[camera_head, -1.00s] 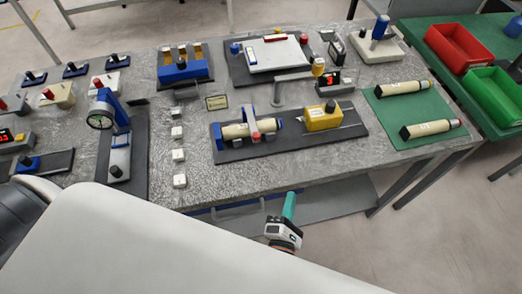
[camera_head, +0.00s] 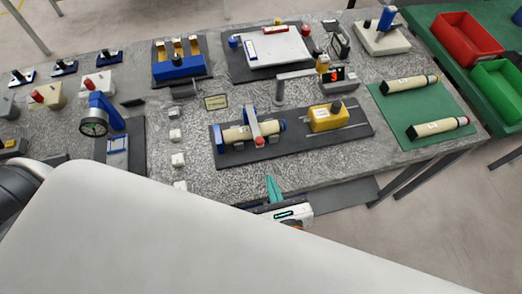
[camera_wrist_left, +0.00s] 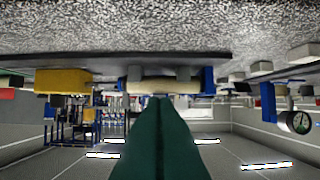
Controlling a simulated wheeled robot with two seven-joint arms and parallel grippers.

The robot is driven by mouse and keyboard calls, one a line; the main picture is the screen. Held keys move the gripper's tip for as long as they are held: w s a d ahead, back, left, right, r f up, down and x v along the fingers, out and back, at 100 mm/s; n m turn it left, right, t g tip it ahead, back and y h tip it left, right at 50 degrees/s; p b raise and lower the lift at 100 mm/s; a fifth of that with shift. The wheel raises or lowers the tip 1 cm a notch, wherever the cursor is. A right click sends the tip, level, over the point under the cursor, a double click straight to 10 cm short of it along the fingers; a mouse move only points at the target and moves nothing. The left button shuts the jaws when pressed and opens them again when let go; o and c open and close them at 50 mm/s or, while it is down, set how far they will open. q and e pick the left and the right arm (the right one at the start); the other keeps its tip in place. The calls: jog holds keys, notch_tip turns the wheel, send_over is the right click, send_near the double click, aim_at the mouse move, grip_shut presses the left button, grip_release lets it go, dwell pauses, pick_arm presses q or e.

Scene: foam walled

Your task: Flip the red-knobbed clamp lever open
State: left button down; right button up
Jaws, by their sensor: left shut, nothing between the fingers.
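The clamp fixture stands on a dark base plate (camera_head: 290,150) at the middle front of the table. A cream cylinder (camera_head: 237,134) lies in it between blue end pieces. The clamp lever (camera_head: 252,122) crosses the cylinder, and its red knob (camera_head: 259,141) is on the side facing me. My left gripper (camera_head: 273,188) is just in front of the fixture, near the table's front edge, apart from the knob. Its teal fingers are shut and empty. In the left wrist view, the shut fingers (camera_wrist_left: 160,130) point toward the cylinder (camera_wrist_left: 158,87); the picture is upside down. The right gripper is not in view.
A yellow block (camera_head: 326,117) sits on the same plate to the right. Small white blocks (camera_head: 176,160) line the left. A green mat (camera_head: 420,110) with two cylinders lies to the right.

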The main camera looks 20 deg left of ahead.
pick_arm(q)
jog(key=p+x, duration=0.3)
jog(key=x, duration=0.6)
jog(key=shift+r, duration=0.1)
jog(key=shift+w+a+f+p, duration=0.25)
jog(key=shift+w+f+p, duration=0.05)
jog(key=shift+w+f, duration=0.1)
jog(key=shift+s+r, duration=0.1)
